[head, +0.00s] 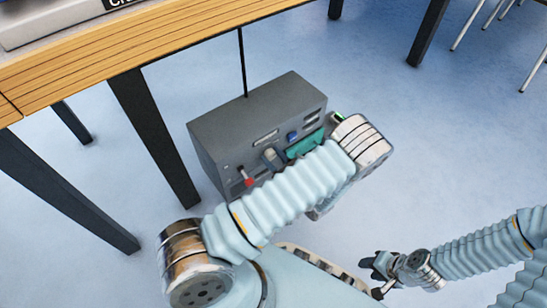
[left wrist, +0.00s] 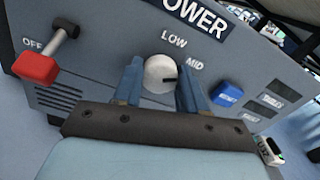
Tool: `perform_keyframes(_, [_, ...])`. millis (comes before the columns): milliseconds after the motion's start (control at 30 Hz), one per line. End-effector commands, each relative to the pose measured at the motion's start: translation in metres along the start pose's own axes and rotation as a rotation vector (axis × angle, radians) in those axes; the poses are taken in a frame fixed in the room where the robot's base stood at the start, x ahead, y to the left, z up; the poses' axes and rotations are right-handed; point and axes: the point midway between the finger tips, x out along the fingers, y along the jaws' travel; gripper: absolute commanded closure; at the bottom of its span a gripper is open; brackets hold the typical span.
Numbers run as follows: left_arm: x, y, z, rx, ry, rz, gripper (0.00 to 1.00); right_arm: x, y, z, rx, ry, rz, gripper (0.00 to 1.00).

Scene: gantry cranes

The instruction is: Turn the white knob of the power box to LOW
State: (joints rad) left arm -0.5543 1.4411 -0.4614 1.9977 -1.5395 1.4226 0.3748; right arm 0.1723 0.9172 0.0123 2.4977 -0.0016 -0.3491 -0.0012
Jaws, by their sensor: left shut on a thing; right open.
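The grey power box (head: 235,118) stands on the floor under the table. Its front fills the left wrist view, where the white knob (left wrist: 160,73) sits below the label LOW (left wrist: 174,42), with MID (left wrist: 195,66) to its upper right. The knob's dark mark is on its right side, towards MID rather than LOW. My left gripper (left wrist: 160,84) has one finger on each side of the knob and is shut on it. In the head view my left arm covers part of the box front, and the knob is hard to make out. My right gripper (head: 380,270) is open, away from the box.
A red-handled lever (left wrist: 38,68) stands by OFF, left of the knob. A blue button (left wrist: 228,93) is to the knob's right. The wooden table (head: 130,48) is above the box, with dark legs (head: 155,135) on the left.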

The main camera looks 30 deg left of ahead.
Motion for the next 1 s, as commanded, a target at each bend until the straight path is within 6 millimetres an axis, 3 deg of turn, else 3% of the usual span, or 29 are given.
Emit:
perform_keyframes(467, [-0.001, 0.000, -0.001, -0.131, 0.001, -0.001, 0.89, 0.005, 0.002, 0.000, 0.000, 0.001, 0.000, 0.57])
perform_keyframes(1000, [-0.001, 0.001, -0.003, -0.618, 0.002, -0.001, 0.89, 0.021, 0.008, -0.001, 0.001, 0.006, 0.000, 0.57])
